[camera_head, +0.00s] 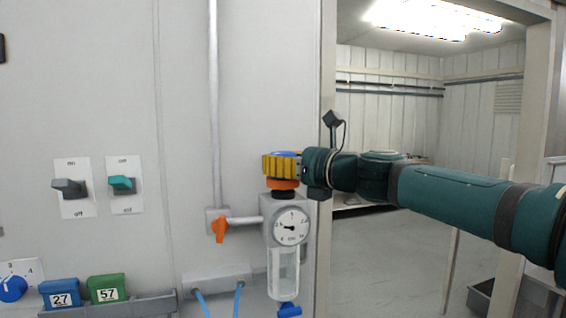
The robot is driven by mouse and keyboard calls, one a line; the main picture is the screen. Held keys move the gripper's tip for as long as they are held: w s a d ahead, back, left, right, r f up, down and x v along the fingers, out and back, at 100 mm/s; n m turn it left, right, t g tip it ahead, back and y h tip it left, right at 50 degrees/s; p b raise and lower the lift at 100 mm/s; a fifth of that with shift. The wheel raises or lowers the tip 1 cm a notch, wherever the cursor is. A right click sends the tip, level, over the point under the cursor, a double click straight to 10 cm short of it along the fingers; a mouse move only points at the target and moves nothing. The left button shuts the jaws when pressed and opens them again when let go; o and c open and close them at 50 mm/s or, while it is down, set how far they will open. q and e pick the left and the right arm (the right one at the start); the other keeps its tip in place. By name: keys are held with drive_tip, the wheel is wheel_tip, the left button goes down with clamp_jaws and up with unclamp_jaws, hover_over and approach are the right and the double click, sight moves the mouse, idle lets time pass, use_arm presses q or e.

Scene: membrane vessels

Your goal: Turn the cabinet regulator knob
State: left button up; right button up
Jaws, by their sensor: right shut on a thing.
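The regulator (268,212) is a grey unit on the pale cabinet wall with a round white dial gauge (291,226) and a clear bowl (284,272) below. Its ribbed yellow knob (278,166) sits on top, with blue on its upper face and an orange ring (283,184) under it. My right gripper (300,167) reaches in from the right and is shut on the knob. Its fingers are mostly hidden at this angle. My left gripper is not in view.
An orange valve handle (220,228) on a pipe is left of the regulator. Two toggle switches (70,188), (122,184), a blue dial (12,289) and blocks marked 27 (59,294) and 57 (107,289) are further left. A doorway opens on the right.

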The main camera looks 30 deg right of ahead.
drive_tip(key=shift+n+g+y, duration=0.4)
drive_tip(key=shift+n+y, duration=0.4)
drive_tip(key=shift+y, duration=0.7)
drive_tip(key=o, duration=1.2)
